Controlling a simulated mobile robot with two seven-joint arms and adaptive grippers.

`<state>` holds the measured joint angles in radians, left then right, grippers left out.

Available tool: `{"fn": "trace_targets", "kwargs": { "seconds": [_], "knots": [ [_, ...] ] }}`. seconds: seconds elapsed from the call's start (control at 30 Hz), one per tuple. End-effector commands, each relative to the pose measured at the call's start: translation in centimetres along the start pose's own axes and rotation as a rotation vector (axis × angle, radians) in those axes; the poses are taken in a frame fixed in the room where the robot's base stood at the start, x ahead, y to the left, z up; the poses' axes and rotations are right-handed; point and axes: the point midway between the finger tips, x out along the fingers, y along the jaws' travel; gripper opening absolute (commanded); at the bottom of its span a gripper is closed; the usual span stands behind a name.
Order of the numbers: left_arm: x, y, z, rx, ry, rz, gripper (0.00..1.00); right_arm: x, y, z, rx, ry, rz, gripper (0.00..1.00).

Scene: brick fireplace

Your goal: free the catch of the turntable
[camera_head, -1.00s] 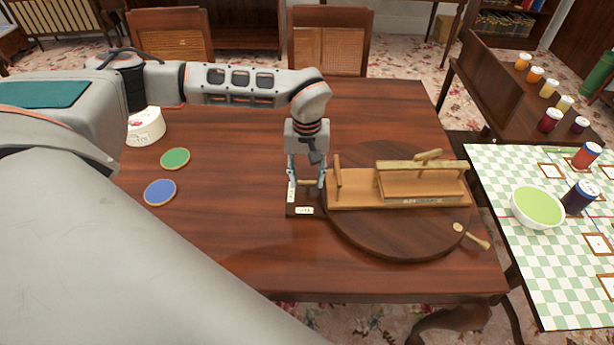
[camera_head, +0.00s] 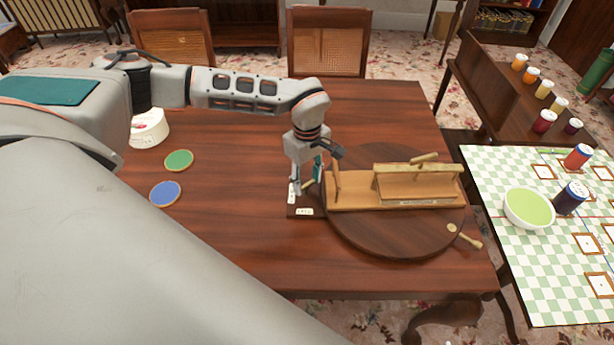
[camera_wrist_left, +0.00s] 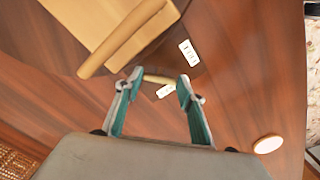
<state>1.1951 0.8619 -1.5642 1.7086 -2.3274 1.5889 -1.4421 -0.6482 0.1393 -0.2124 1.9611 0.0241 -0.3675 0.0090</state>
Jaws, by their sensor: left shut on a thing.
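The turntable (camera_head: 390,240) is a dark round wooden disc on the table, carrying a pale wooden stand. A dark catch base with two white labels (camera_head: 304,211) sits at its left edge; the labels also show in the left wrist view (camera_wrist_left: 188,52). My left gripper (camera_head: 306,187) is over this base, its fingers around a short pale wooden catch handle (camera_wrist_left: 158,79). In the left wrist view, the gripper (camera_wrist_left: 159,84) has the handle lying across between its teal fingertips. The fingers partly hide the handle in the head view. My right gripper is not in view.
The stand's upright post (camera_head: 337,180) is close to the right of my gripper. A wooden peg (camera_head: 466,238) sticks out at the turntable's right edge. Green (camera_head: 178,160) and blue (camera_head: 165,193) discs lie to the left. The table's front left is clear.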

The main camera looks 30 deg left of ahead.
Motion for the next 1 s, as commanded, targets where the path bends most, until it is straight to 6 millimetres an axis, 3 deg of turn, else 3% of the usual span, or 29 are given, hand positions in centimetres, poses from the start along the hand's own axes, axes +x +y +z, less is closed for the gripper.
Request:
{"fn": "trace_targets", "kwargs": {
  "seconds": [0.23, 0.6, 1.0],
  "knots": [
    [-0.1, -0.1, 0.0, -0.233, 0.0, -0.002, 0.17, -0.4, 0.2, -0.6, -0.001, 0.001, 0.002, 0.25],
    [0.0, 0.0, 0.0, -0.567, 0.0, -0.001, 0.17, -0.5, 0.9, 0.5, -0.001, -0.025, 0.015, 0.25],
    [0.0, 0.0, 0.0, -0.793, 0.0, 0.0, 0.17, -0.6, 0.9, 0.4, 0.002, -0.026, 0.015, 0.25]
  ]
}}
